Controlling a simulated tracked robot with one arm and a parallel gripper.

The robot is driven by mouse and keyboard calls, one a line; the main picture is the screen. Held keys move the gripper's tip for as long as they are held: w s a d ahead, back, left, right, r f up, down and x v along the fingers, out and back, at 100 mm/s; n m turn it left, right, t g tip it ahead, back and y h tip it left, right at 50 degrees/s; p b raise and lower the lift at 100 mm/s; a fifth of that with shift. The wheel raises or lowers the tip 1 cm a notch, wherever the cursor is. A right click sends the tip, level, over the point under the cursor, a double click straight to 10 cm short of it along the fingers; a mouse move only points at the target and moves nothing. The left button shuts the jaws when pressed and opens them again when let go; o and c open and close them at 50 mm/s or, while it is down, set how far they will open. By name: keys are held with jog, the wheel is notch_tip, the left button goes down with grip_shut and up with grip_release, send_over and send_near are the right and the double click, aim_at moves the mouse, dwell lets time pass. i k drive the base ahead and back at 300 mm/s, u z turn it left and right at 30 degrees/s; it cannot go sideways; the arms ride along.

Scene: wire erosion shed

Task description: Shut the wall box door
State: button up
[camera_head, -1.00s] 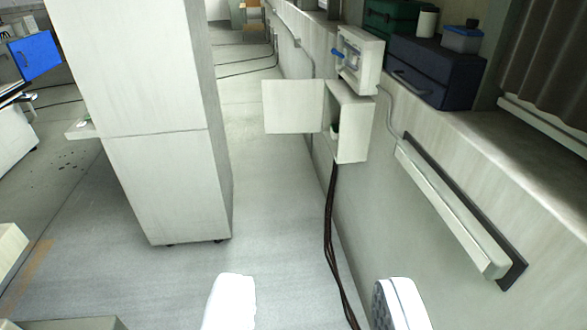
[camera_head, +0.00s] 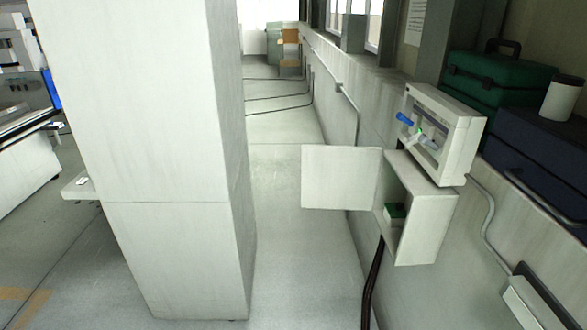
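The wall box (camera_head: 428,228) is a pale grey box on the right-hand wall. Its door (camera_head: 340,178) stands wide open, swung out to the left across the passage. Inside the box a small green item (camera_head: 396,212) shows; the rest of the inside is mostly hidden by the side wall. A second pale box (camera_head: 455,135) with a blue lever sits just above it. My gripper does not show in the current view.
Dark cables (camera_head: 373,285) hang below the wall box. A green case (camera_head: 490,80) and a dark blue case (camera_head: 530,150) sit on the wall ledge.

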aim_at(339, 177)
jog(key=i, duration=1.25)
jog(key=z, duration=0.25)
jog(key=i, duration=2)
jog(key=z, duration=0.25)
